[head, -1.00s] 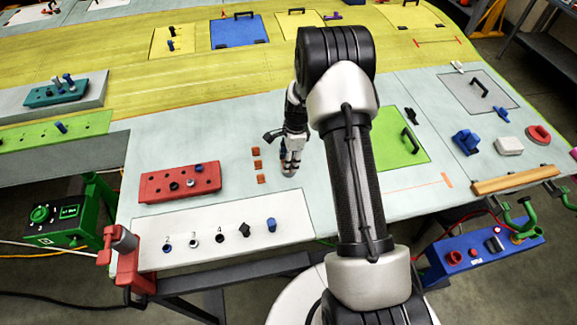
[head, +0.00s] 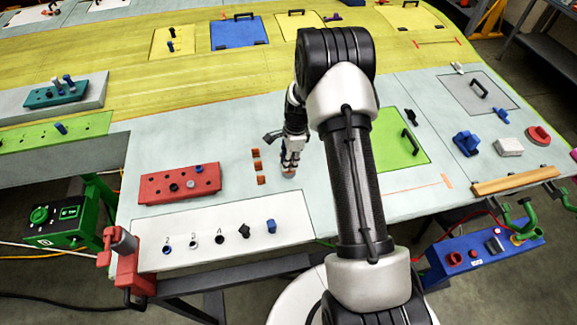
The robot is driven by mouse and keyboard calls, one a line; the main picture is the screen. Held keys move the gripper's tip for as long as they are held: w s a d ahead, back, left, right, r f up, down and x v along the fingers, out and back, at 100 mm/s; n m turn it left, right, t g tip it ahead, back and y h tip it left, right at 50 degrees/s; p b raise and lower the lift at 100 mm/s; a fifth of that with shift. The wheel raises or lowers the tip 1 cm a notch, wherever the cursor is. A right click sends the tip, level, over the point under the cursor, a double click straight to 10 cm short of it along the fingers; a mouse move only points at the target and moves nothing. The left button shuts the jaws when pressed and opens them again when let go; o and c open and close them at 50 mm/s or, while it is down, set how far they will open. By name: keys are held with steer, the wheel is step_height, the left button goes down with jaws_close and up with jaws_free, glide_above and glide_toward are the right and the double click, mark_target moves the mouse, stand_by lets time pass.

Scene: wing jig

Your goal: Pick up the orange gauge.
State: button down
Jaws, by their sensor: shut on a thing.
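My gripper (head: 289,168) points down at the pale panel in the middle of the table, right of a column of small orange pieces. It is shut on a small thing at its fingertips. A bit of dull orange or pinkish colour shows there, and I take it for the orange gauge (head: 288,174). The fingers hide most of it. It is at or very near the panel surface; I cannot tell whether it touches.
Three small orange pieces (head: 258,166) lie left of my gripper. A red block with holes (head: 178,196) and a white numbered strip (head: 205,256) are at the front left. A green panel (head: 394,145) with a black handle lies to the right, behind my arm.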

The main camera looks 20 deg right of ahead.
steer(key=shift+w+r, duration=0.1)
steer(key=shift+r, duration=0.05)
step_height(320, 180, up, 20)
steer(key=b, duration=0.1)
stand_by(0.3)
stand_by(0.9)
